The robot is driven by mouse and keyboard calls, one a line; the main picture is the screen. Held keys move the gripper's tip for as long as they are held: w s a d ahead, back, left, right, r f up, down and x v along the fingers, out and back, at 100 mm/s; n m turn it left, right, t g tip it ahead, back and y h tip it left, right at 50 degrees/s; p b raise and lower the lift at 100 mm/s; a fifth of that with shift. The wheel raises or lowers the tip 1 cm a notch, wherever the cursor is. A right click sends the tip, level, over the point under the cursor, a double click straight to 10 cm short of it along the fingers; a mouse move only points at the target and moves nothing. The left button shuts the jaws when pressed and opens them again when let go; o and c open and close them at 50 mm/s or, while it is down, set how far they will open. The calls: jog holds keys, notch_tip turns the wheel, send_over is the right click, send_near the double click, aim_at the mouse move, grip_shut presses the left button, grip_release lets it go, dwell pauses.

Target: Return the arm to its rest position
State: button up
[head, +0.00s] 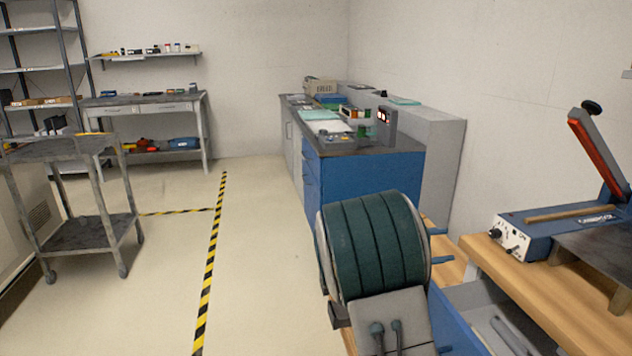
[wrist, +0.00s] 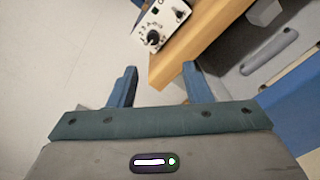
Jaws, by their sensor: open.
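My gripper (head: 448,246) shows in the head view as two blue fingers sticking out to the right from behind my dark green ribbed arm. In the wrist view, my gripper (wrist: 159,68) has its two blue fingers spread wide apart with nothing between them. The fingers point toward the edge of a wooden worktop (wrist: 190,45). My arm is bent in front of the bench at the lower right and hides part of it. I cannot tell the exact gap between the fingers and the worktop.
A blue device with a white control panel (head: 510,238) stands on the wooden worktop (head: 510,275). Below is an open grey compartment (head: 470,297) holding a grey bar. A blue cabinet (head: 365,185) stands ahead, a grey cart (head: 65,150) left. Floor (head: 265,260) between is clear.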

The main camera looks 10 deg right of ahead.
jog(key=s+r+m+g+y+p, duration=0.25)
jog(key=s+y+p, duration=0.2)
jog(key=s, duration=0.35)
jog(key=s+a+r+m+t+y+p, duration=0.2)
jog(key=s+a+r+m+y+p, duration=0.1)
jog(key=s+a, duration=0.5)
jog(key=s+a+r+m+t+y+p, duration=0.2)
jog(key=s+a+r+m+y+p, duration=0.2)
jog(key=s+a+y+p, duration=0.4)
jog(key=a+r+y, duration=0.1)
jog(key=a+y, duration=0.1)
jog(key=a, duration=0.2)
jog(key=shift+s, duration=0.4)
jog(key=shift+a+m, duration=0.1)
jog(key=shift+m, duration=0.15)
